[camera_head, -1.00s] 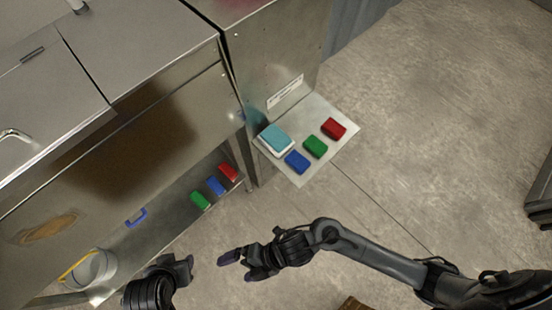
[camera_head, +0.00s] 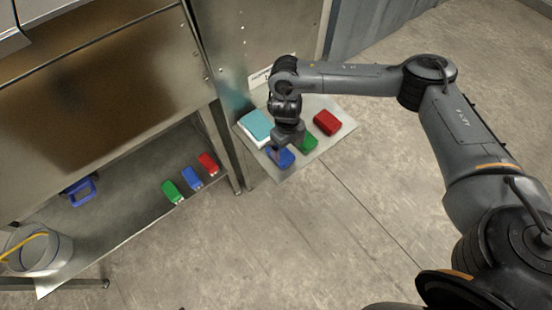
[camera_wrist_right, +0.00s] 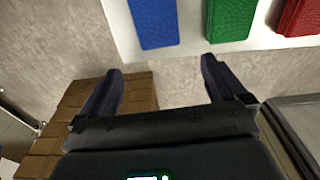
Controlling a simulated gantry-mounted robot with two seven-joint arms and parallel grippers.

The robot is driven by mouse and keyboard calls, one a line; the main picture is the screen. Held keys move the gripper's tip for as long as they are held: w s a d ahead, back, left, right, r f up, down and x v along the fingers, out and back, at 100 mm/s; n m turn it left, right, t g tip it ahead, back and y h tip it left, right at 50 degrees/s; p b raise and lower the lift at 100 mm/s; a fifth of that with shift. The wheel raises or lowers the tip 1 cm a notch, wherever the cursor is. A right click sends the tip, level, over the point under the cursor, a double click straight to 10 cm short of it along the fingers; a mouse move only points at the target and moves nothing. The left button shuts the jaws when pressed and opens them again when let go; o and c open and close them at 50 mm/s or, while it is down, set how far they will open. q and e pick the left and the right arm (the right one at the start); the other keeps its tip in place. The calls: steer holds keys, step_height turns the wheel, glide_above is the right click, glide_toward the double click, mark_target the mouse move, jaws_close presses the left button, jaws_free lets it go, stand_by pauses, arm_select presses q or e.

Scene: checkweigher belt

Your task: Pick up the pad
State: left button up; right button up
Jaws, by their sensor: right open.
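Several pads lie on the small metal shelf (camera_head: 340,137): a blue pad (camera_head: 283,159), a green pad (camera_head: 310,143), a red pad (camera_head: 327,122) and a teal pad (camera_head: 258,123) on a white base. My right gripper (camera_head: 281,148) shows above the blue pad and hides part of it; the arm also covers part of the green one. In the right wrist view, the right gripper (camera_wrist_right: 161,68) is open and empty. The blue pad (camera_wrist_right: 153,22), green pad (camera_wrist_right: 230,18) and red pad (camera_wrist_right: 297,18) lie beyond its fingertips. My left gripper is out of view.
A lower steel shelf (camera_head: 120,215) holds green, blue and red brushes or blocks (camera_head: 192,178), a blue-handled item (camera_head: 80,191) and a clear bucket (camera_head: 38,252). A steel cabinet (camera_head: 235,45) rises behind the pad shelf. A brown slatted object (camera_wrist_right: 62,110) shows below. Floor to the right is clear.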

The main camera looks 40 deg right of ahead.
steer(key=w+r, duration=0.2)
steer(key=w, duration=0.1)
steer(key=t+b, duration=0.1)
steer(key=b, duration=0.2)
glide_above(281, 152)
steer(key=shift+f, duration=2.5)
step_height(281, 152, down, 3)
steer(key=shift+s+a+f+b, duration=0.1)
steer(key=shift+s+a+b, duration=0.05)
steer(key=shift+b, duration=0.55)
steer(key=shift+f, duration=0.8)
steer(key=shift+c, duration=0.3)
steer(key=c, duration=1.1)
